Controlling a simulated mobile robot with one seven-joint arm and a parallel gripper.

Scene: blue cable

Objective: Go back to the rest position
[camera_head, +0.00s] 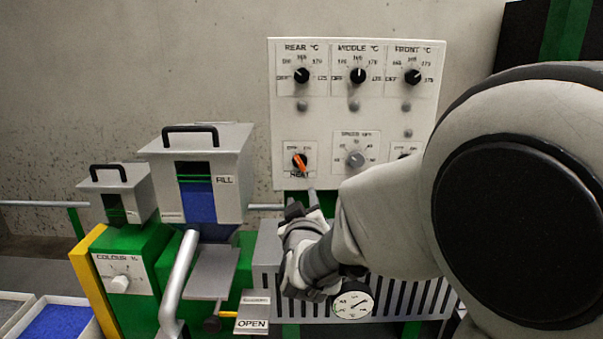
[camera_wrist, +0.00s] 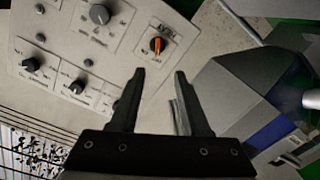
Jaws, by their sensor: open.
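My gripper (camera_head: 303,200) is in front of the lower edge of the white control panel (camera_head: 430,115), below the orange heat knob (camera_head: 299,161). My arm reaches in from the right and hides part of the panel. In the wrist view my gripper (camera_wrist: 157,95) is open, with two dark fingers apart and nothing between them. The orange knob (camera_wrist: 157,45) shows beyond the fingertips, apart from them. The panel (camera_wrist: 100,50) fills the upper left of that view.
A grey hopper with a blue window (camera_head: 199,205) and a smaller hopper (camera_head: 122,195) stand left of my gripper on a green machine (camera_head: 140,250). A slotted grey guard (camera_head: 400,298) and a round gauge (camera_head: 352,304) lie below my arm. Bins (camera_head: 60,322) are at lower left.

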